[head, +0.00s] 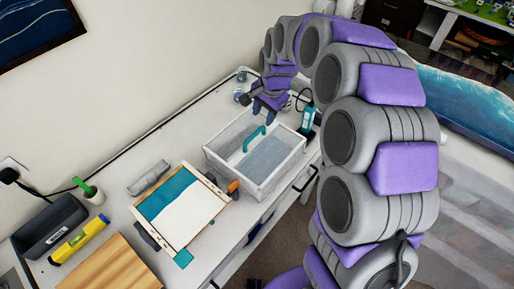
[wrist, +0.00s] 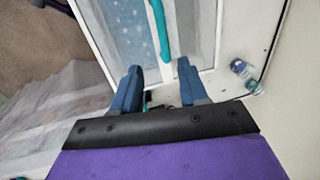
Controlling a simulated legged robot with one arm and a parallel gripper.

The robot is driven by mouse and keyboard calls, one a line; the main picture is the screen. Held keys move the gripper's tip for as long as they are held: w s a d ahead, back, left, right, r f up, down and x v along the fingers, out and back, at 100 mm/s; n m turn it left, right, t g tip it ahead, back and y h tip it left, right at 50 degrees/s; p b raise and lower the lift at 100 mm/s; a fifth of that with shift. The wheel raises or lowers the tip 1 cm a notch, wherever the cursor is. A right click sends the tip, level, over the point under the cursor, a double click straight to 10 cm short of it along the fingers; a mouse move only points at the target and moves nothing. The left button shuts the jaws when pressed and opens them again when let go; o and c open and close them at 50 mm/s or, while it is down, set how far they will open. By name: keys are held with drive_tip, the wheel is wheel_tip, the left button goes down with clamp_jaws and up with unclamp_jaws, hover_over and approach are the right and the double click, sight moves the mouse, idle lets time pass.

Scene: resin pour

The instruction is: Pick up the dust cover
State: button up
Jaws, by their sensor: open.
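The dust cover (head: 250,172) is a clear box with pale edges and a teal handle (head: 254,138) on its top. It stands on the white bench, right of the middle of the head view. My gripper (head: 268,105) is above its far side, apart from the handle. In the wrist view, my gripper (wrist: 158,85) is open, with its two blue fingers spread and nothing between them. The teal handle shows beyond the fingertips, near the top of that view (wrist: 160,28), over the clear cover (wrist: 190,45).
A teal and white panel (head: 184,210) lies left of the cover. A dark teal bottle (head: 307,118) stands close by the cover's right far corner. Small jars (wrist: 243,70) stand to the right in the wrist view. A yellow level (head: 76,241) and a wooden board (head: 108,268) lie at left.

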sight(256, 134)
drive_tip(key=a+f, duration=0.1)
drive_tip(key=f, duration=0.1)
drive_tip(key=a+f, duration=0.1)
drive_tip(key=f, duration=0.1)
drive_tip(key=w+a+f+b, duration=0.1)
drive_tip(key=f, duration=0.2)
drive_tip(key=shift+a, duration=0.15)
drive_tip(key=shift+s+d+f, duration=0.1)
drive_tip(key=shift+d+f, duration=0.15)
drive_tip(key=shift+f, duration=0.2)
drive_tip(key=f, duration=0.2)
drive_tip(key=f+b, duration=0.1)
drive_tip(key=shift+d+f, duration=0.2)
drive_tip(key=shift+d, duration=0.1)
drive_tip(key=shift+w+f, duration=0.2)
drive_tip(key=shift+f, duration=0.05)
drive_tip(key=shift+a, duration=0.7)
drive_tip(key=shift+c, duration=0.4)
drive_tip(key=shift+a, duration=0.1)
drive_tip(key=shift+c, duration=0.9)
drive_tip(key=shift+d, duration=0.6)
clamp_jaws()
